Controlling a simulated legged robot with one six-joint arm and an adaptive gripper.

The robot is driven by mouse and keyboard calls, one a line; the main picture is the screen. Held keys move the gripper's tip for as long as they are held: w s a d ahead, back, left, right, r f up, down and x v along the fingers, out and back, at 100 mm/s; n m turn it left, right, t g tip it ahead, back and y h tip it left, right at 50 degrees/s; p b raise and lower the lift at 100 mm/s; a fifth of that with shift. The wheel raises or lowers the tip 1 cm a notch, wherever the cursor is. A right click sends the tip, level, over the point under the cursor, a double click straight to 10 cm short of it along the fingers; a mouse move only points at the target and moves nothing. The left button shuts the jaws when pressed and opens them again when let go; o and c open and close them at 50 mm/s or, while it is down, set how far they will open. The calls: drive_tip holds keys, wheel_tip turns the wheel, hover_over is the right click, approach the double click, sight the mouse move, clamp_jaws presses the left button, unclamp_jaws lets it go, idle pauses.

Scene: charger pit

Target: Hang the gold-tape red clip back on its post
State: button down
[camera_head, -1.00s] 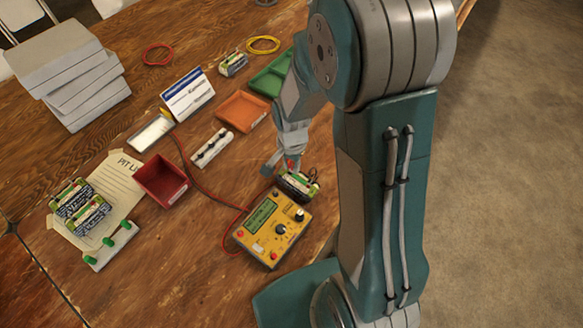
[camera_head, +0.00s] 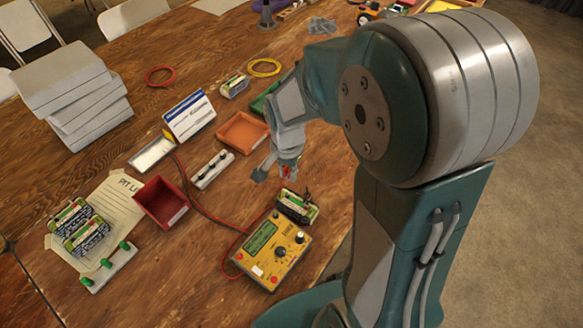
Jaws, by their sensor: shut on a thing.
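My gripper (camera_head: 274,172) is shut on a small red clip (camera_head: 287,171), above the wood table and behind the battery pack (camera_head: 297,207). The clip is partly hidden by the fingers, and gold tape on it is too small to make out. A white strip with several dark posts (camera_head: 212,170) lies to the left of my gripper. Another white strip with green-topped posts (camera_head: 108,268) lies at the front left. The yellow charger (camera_head: 271,250) stands in front of the battery pack. Something dark sits on top of that pack.
A red bin (camera_head: 162,202), an orange tray (camera_head: 243,132) and a partly hidden green tray (camera_head: 264,101) stand around the strip. A sign (camera_head: 189,115) stands behind. Red and dark leads (camera_head: 207,210) run to the charger. Two battery packs (camera_head: 80,229) lie on paper at left.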

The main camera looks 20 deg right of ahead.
hover_over(238, 253)
drive_tip(key=shift+f, duration=0.7)
drive_tip(key=shift+f, duration=0.1)
drive_tip(key=shift+f, duration=3.4)
drive_tip(key=shift+f, duration=0.15)
drive_tip(key=c, duration=0.5)
unclamp_jaws()
drive_tip(key=shift+c, duration=0.2)
